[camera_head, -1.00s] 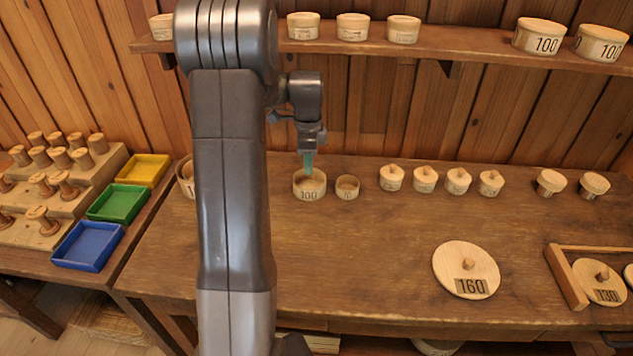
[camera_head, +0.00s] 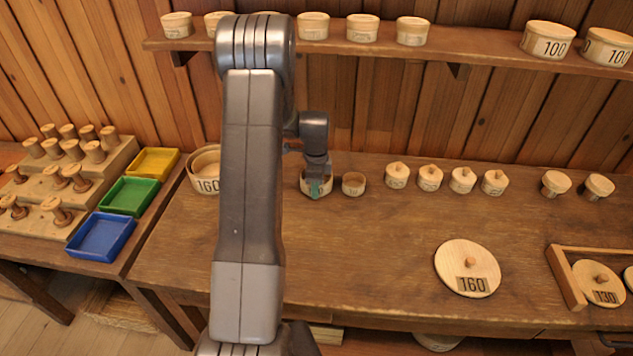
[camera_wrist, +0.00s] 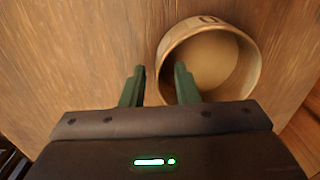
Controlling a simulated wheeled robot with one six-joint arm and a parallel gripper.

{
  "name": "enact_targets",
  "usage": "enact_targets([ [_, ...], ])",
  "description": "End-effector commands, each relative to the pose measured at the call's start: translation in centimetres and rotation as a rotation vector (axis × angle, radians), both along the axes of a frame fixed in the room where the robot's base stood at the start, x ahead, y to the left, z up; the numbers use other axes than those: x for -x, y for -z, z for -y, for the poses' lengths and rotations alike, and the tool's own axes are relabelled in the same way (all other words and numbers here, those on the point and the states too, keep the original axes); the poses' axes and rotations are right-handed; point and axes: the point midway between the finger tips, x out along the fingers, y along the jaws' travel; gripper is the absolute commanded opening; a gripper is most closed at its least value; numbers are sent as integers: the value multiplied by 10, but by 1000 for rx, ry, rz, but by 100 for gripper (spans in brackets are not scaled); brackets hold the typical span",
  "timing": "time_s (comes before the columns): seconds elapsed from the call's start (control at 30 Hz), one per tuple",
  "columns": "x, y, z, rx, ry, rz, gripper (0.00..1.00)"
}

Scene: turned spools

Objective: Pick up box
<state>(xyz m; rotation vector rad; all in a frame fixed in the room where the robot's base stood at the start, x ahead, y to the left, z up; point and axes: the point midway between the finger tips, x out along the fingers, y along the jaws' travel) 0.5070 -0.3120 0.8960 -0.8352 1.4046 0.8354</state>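A round, open wooden box (camera_head: 305,184) stands on the table beside a smaller round box (camera_head: 353,184). In the wrist view an open round box (camera_wrist: 246,65) sits at the right with its hollow inside showing. Whether the fingers touch the wall cannot be told.
A larger box marked 160 (camera_head: 206,184) stands left, partly behind my arm. Lidded boxes (camera_head: 430,178) line the table's back right. A 160 lid (camera_head: 467,268) lies in front. A shelf (camera_head: 480,45) with boxes runs above. Coloured trays (camera_head: 130,196) are at left.

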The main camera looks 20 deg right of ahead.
Motion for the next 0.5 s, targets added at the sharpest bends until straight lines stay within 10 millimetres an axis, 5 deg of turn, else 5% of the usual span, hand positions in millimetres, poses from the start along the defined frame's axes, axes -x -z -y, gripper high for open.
enact_targets([
  [0.13, 0, 0, 0, 0, 0, 0, 28],
  [0.3, 0, 0, 0, 0, 0, 0, 0],
  [0.5, 0, 0, 0, 0, 0, 0, 0],
])
